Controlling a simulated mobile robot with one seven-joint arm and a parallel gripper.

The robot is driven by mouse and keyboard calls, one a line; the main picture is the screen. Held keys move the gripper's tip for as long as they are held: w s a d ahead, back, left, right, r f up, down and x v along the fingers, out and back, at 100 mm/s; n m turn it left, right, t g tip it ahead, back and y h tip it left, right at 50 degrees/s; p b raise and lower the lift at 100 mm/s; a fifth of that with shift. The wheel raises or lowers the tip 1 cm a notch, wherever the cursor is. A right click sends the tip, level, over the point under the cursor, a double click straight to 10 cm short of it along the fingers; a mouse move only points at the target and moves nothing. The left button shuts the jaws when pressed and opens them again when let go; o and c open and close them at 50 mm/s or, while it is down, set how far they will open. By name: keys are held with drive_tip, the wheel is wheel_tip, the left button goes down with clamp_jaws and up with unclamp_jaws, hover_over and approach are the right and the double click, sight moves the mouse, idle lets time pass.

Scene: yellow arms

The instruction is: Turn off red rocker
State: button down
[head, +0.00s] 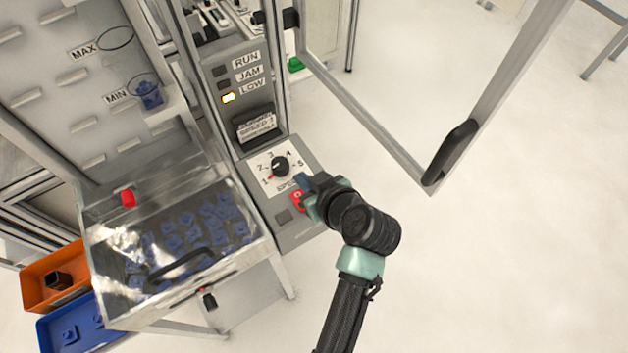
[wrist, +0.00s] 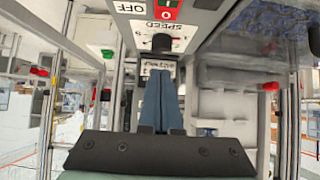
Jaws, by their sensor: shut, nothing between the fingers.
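The red rocker (head: 297,202) sits on the sloped control panel (head: 283,229), below the black speed knob (head: 280,166). In the head view it is partly hidden by my gripper (head: 302,180). In the wrist view the red rocker (wrist: 172,13) is at the top edge, cut off, with an "OFF" label (wrist: 129,8) beside it. My gripper (wrist: 160,75) is shut and empty, its blue fingers together, close to the panel by the rocker and knob. I cannot tell whether they touch the rocker or which way it is tipped.
A clear-lidded bin (head: 130,235) of blue parts stands left of the panel. Orange (head: 35,285) and blue (head: 95,335) boxes sit at the lower left. An open framed door (head: 375,128) with a black handle (head: 450,153) reaches out at the right.

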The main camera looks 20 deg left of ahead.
drive_tip(key=shift+s+d+r+b, duration=0.1)
drive_tip(key=shift+s+d+r, duration=0.25)
drive_tip(key=shift+r, duration=0.3)
drive_tip(key=shift+s+d+r+b, duration=0.1)
drive_tip(key=shift+s+d+r, duration=0.15)
drive_tip(key=shift+d+r, duration=0.35)
drive_tip(key=shift+s+d+r+b, duration=0.1)
drive_tip(key=shift+s+d+r, duration=0.2)
drive_tip(key=shift+r, duration=0.45)
